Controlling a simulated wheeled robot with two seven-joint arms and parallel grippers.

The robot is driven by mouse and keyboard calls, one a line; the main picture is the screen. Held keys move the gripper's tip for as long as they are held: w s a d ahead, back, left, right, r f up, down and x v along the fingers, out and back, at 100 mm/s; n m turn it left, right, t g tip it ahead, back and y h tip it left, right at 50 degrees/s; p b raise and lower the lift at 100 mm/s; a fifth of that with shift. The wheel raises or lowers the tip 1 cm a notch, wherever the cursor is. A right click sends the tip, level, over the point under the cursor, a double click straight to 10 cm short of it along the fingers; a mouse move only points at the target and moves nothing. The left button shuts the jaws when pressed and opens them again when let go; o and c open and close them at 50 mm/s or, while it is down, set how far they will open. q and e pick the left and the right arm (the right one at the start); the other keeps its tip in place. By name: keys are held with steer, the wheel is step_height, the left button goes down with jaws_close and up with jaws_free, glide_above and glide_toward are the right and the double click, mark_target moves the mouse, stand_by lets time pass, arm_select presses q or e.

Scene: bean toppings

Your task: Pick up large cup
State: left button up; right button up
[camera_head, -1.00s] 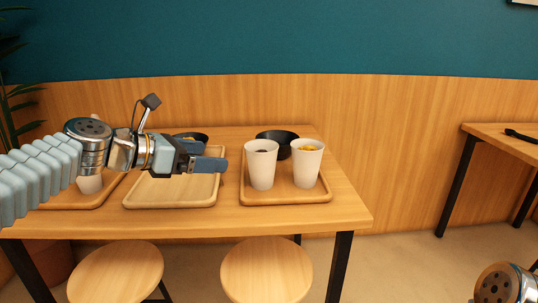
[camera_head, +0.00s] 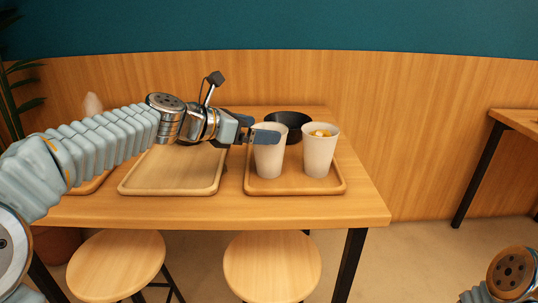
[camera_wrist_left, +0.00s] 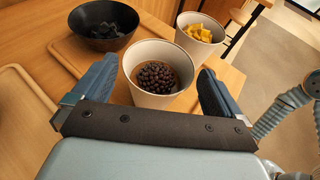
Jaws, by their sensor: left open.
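Two tall white cups stand upright on the right wooden tray (camera_head: 318,188). The left cup (camera_head: 268,160) holds dark beans and shows in the wrist view (camera_wrist_left: 150,97). The right cup (camera_head: 318,157) holds yellow pieces, also seen in the wrist view (camera_wrist_left: 197,47). They look alike in size, so I cannot tell which is the large one. My left gripper (camera_head: 266,136) is open at the rim of the bean cup. In the wrist view its fingers (camera_wrist_left: 160,70) are on either side of that cup, apparently not closed on it. My right gripper is out of view.
A black bowl (camera_head: 290,120) with dark contents, seen in the wrist view (camera_wrist_left: 103,24), stands behind the cups. An empty wooden tray (camera_head: 170,178) lies to the left. Two round stools (camera_head: 272,265) stand in front of the table (camera_head: 240,212).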

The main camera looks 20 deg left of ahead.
arm_select(q)
steer(key=x, duration=0.4)
steer(key=shift+f, duration=0.15)
steer(key=c, duration=1.4)
